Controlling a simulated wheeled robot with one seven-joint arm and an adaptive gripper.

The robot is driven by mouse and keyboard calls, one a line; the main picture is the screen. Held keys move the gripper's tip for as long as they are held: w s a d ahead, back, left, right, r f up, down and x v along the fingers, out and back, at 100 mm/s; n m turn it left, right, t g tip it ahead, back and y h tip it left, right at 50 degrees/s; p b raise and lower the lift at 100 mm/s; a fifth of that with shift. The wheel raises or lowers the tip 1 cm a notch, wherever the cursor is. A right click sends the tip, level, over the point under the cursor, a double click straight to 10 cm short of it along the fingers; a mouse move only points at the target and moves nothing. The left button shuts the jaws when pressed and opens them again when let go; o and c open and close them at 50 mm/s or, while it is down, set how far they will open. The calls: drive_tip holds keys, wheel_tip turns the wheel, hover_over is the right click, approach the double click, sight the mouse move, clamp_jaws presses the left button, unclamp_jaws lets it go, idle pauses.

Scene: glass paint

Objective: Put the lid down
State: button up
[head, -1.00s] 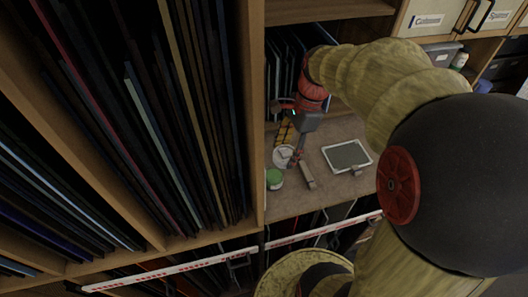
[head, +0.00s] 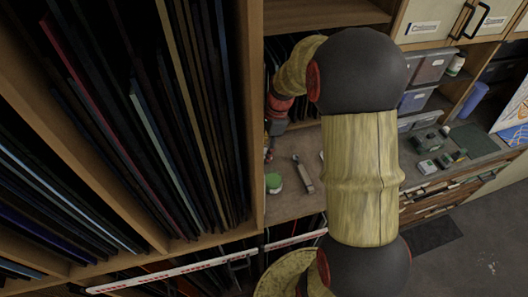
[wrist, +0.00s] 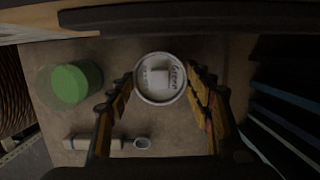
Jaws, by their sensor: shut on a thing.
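The round white lid (wrist: 160,78), with dark lettering and a pale raised middle, is between the fingertips of my gripper (wrist: 161,88) in the wrist view. The gripper is shut on it. I cannot tell how high the lid is above the board. In the head view the lid and fingertips are hidden behind the shelf side and my arm. A green pot (wrist: 72,84) stands to the left of the lid, apart from it, and also shows in the head view (head: 274,184).
A tool with a pale handle (wrist: 92,143) lies below the lid in the wrist view. Dark upright sheets (wrist: 285,115) stand close on the right. The bench (head: 290,208) is bare at its front. A tall shelf side (head: 253,120) stands left of it. Grey bins (head: 430,68) are further right.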

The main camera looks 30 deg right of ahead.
drive_tip(key=shift+x, duration=0.85)
drive_tip(key=shift+s+d, duration=0.1)
drive_tip(key=shift+d, duration=0.1)
drive_tip(key=shift+f, duration=0.2)
drive_tip(key=o, duration=1)
drive_tip(key=shift+r, duration=0.1)
drive_tip(key=shift+r, duration=0.1)
drive_tip(key=b+v, duration=0.1)
drive_tip(key=v, duration=1.1)
